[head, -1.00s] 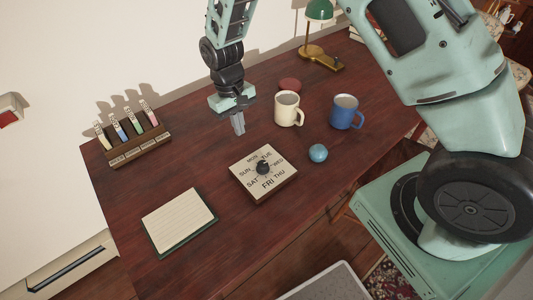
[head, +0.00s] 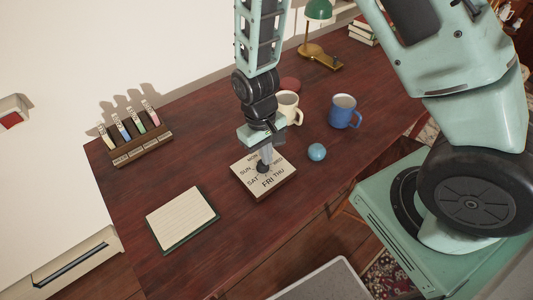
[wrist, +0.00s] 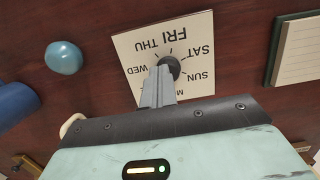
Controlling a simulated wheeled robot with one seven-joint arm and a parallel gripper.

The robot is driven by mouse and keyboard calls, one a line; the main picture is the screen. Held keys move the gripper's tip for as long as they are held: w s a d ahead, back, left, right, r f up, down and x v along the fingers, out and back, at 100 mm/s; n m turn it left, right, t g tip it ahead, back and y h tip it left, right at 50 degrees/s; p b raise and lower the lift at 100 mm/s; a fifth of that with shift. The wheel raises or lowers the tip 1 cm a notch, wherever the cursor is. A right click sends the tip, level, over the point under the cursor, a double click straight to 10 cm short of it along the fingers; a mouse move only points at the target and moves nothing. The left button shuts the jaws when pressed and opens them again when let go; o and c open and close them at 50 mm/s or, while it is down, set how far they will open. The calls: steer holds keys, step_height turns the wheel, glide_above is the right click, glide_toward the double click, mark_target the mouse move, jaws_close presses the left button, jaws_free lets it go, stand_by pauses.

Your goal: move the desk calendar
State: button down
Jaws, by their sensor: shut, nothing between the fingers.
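The desk calendar (head: 278,183) is a square cream block with weekday names around a dark central knob (head: 263,167). It lies on the dark red-brown desk. In the wrist view the calendar (wrist: 190,35) appears upside down, with its knob (wrist: 170,66) right at the fingertips. My gripper (head: 266,160) points down over the calendar, its fingers closed together with nothing between them. In the wrist view the gripper (wrist: 160,85) reaches to the knob's edge; I cannot tell whether it touches. The fingers and arm hide the calendar's far part.
A notepad (head: 181,217) lies left of the calendar, a blue ball (head: 316,152) right. A cream mug (head: 289,106) and blue mug (head: 344,112) stand behind. A rack with coloured tags (head: 141,145) is at back left.

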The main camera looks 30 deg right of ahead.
steer(key=shift+s+f, duration=0.1)
steer(key=shift+f, duration=0.25)
